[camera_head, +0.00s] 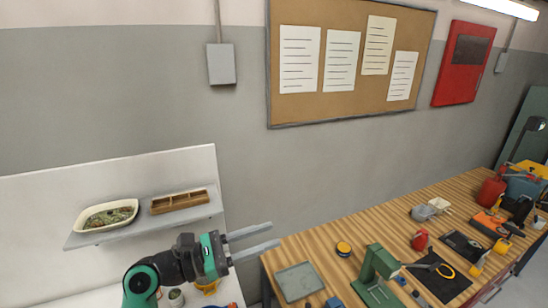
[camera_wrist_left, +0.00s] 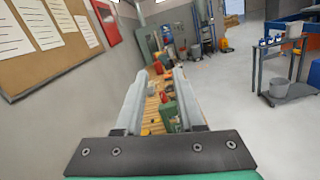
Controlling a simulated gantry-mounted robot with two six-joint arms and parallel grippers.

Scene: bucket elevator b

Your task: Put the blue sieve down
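I cannot make out a blue sieve for certain in either view. A small blue patch shows at the bottom edge of the head view, beside a yellow object (camera_head: 207,287), and is too cut off to name. My left gripper (camera_head: 275,234) points right, in front of the wall and between the shelf and the wooden workbench. Its two fingers are apart with nothing between them. The left wrist view also shows the fingers (camera_wrist_left: 160,78) spread and empty, with the bench farther off behind them. My right gripper is in neither view.
A white shelf (camera_head: 150,232) at left holds a cream tray (camera_head: 110,225) with mixed contents and a wooden compartment box (camera_head: 179,202). The workbench at right carries a grey-green tray (camera_head: 298,281), a green machine (camera_head: 375,270) and several tools. A cart (camera_wrist_left: 275,65) stands across the room.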

